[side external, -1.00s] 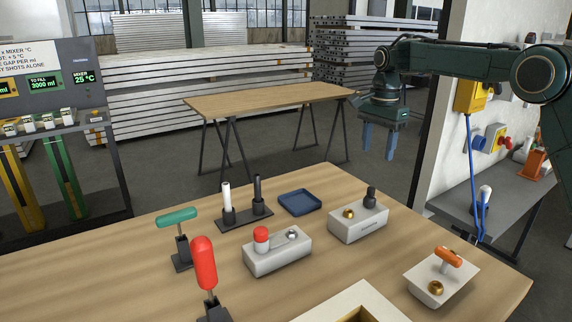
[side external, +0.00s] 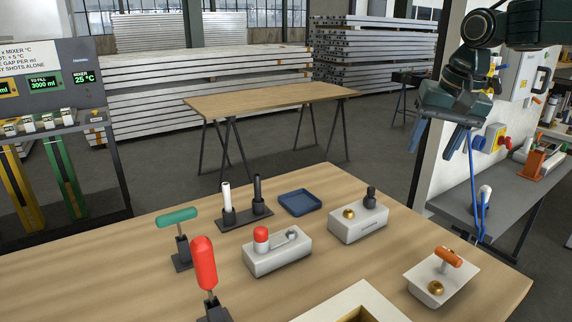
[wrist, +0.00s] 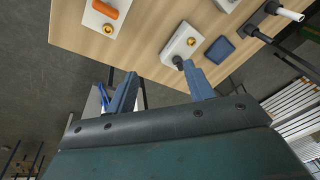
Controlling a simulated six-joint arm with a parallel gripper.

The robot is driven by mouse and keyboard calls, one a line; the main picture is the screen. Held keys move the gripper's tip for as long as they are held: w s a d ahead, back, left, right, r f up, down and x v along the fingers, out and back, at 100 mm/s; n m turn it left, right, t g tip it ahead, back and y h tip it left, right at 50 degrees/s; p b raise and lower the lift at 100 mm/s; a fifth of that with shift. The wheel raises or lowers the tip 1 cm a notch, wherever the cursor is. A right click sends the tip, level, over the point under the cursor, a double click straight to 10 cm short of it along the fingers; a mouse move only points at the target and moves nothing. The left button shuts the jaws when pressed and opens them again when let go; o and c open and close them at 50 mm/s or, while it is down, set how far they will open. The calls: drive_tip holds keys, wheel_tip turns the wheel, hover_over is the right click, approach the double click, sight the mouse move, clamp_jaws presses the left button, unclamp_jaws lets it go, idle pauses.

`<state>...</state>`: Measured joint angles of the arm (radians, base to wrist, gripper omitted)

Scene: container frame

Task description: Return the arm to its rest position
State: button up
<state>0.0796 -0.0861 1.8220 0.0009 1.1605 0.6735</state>
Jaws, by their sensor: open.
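My gripper (side external: 436,139) hangs in the upper right of the side view, tilted, with its two blue fingers apart and nothing between them. It is above and beyond the right back edge of the wooden workbench (side external: 110,262), clear of everything on it. In the wrist view the two blue fingers of my gripper (wrist: 162,92) are spread, and the bench top shows beyond them at the top of the picture.
A grey side table (side external: 500,200) stands below my gripper.

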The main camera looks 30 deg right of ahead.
drive_tip(key=s+a+f+n+t, duration=0.1)
drive_tip(key=s+f+n, duration=0.2)
drive_tip(key=s, duration=0.6)
drive_tip(key=s+a+f+n+t, duration=0.1)
drive_tip(key=s+a+f+n, duration=0.1)
drive_tip(key=s+n, duration=0.3)
drive_tip(key=s+f, duration=0.1)
drive_tip(key=s, duration=0.3)
drive_tip(key=shift+f+n+t, duration=0.3)
drive_tip(key=shift+f+t, duration=0.05)
drive_tip(key=shift+t, duration=0.05)
